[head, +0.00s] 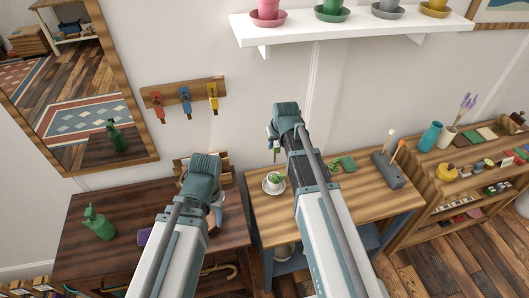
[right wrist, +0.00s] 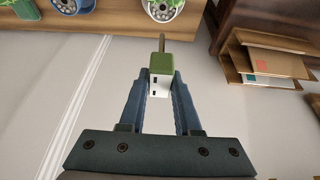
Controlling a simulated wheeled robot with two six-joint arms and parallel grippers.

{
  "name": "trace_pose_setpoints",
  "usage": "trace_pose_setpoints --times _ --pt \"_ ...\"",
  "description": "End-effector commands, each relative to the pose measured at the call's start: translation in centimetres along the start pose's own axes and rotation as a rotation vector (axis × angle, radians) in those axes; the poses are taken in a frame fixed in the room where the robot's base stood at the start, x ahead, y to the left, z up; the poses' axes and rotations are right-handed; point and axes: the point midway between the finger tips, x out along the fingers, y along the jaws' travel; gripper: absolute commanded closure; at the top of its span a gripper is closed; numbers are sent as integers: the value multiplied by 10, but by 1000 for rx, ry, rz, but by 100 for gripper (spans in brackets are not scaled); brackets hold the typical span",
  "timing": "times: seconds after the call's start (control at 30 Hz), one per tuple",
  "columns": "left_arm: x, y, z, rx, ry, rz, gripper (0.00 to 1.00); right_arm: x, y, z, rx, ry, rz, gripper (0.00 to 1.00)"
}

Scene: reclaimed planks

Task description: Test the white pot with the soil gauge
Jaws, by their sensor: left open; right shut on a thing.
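The white pot (head: 274,187) with a green plant stands on a saucer on the left part of the light wooden table. It is cut off at the top edge of the right wrist view (right wrist: 163,10). My right gripper (head: 275,147) is above it, shut on the soil gauge (head: 277,156). In the right wrist view, the gauge (right wrist: 160,70) has a green and white body and a thin probe pointing towards the pot; the tip looks apart from the soil. My left gripper (head: 217,196) is open over the dark table, its fingers mostly hidden.
A green spray bottle (head: 98,223) stands on the dark table. A letter rack (right wrist: 265,60) is nearby. Another pot (right wrist: 73,5) stands beside the white pot. Green gloves (head: 343,163) and a grey tool block (head: 388,170) are further right. A shelf (head: 350,25) with pots hangs above.

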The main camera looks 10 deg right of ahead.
Motion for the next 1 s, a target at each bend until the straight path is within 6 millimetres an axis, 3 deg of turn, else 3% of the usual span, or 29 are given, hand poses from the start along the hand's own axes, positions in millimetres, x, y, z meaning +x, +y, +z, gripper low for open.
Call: trace_pose_setpoints --times 0.27,0.67,1.0 --pt "43 4 -3 -1 0 0 50 40 0 17 0 1 0 100" --pt "43 4 -3 -1 0 0 50 40 0 16 0 1 0 100" --pt "64 6 -4 -1 0 0 50 59 0 24 0 1 0 100"
